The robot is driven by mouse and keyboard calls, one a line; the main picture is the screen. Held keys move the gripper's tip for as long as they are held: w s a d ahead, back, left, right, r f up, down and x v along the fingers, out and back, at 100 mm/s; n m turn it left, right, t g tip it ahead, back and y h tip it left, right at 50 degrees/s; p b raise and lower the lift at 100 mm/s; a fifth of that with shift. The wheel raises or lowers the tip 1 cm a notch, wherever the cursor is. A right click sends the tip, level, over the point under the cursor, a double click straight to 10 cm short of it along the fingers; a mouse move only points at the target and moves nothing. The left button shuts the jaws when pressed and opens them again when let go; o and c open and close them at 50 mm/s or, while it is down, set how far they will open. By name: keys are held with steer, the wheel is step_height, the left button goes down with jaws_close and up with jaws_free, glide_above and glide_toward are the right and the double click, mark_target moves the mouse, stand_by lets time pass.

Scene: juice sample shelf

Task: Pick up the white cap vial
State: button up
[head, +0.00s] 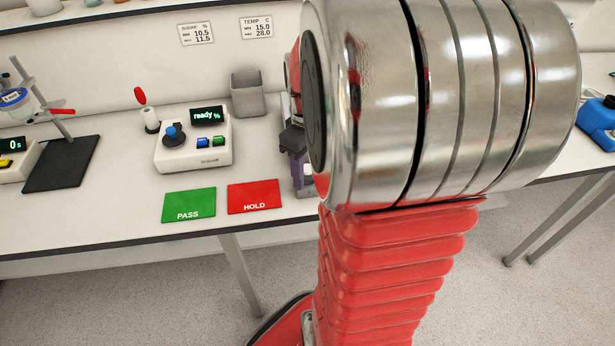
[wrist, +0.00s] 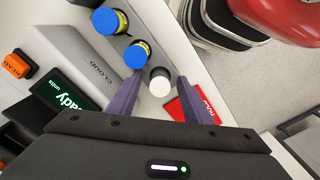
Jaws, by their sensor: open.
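The white cap vial (wrist: 160,84) shows in the wrist view as a round white cap, seen from above, at the near end of a grey rack (wrist: 172,57). My gripper (wrist: 160,77) is open, with one purple finger on each side of the white cap. I cannot tell whether either finger touches it. Two blue cap vials (wrist: 137,53) (wrist: 108,20) with yellow bands stand in line beyond it. In the head view my arm hides the vials, and only part of my gripper (head: 298,165) shows at the arm's left edge.
A grey CLOUD meter (wrist: 85,60) stands left of the rack in the wrist view. The red HOLD card (head: 255,196) and green PASS card (head: 189,205) lie near the bench's front edge. A sugar meter (head: 193,143) and an empty-looking grey bin (head: 247,95) stand behind them.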

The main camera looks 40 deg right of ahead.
mark_target(307, 168)
steer(key=c, duration=1.1)
steer(key=shift+r, duration=0.1)
jaws_close()
step_height(307, 168, up, 10)
steer(key=shift+f, duration=0.1)
